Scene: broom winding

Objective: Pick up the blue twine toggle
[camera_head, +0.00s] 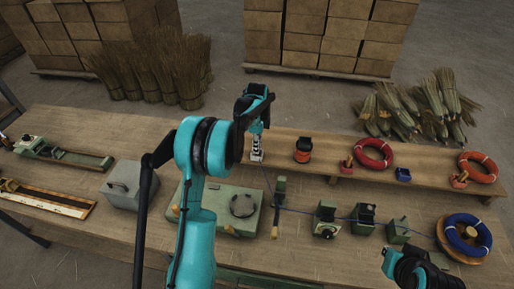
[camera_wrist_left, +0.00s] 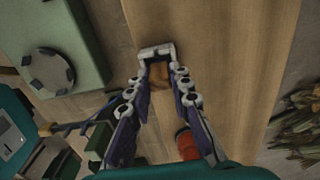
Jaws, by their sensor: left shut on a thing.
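My left gripper (camera_head: 257,156) is shut over the raised back shelf of the bench. In the left wrist view its fingers (camera_wrist_left: 157,58) close around a small brown wooden piece (camera_wrist_left: 156,76), which appears to be the twine toggle; the fingers partly hide it. A thin blue twine (camera_head: 340,217) runs from the blue coil (camera_head: 466,236) at the right, past the green blocks, and up towards my left gripper. My right gripper (camera_head: 412,268) shows at the lower right, dark and foreshortened; its jaw state is unclear.
Green blocks (camera_head: 361,219) stand along the twine. An orange-red spool (camera_head: 303,151), red coils (camera_head: 373,154) and a small blue box (camera_head: 403,175) sit on the shelf. A green case (camera_head: 225,209) and grey box (camera_head: 127,186) lie left. Broom bundles (camera_head: 412,108) lie behind.

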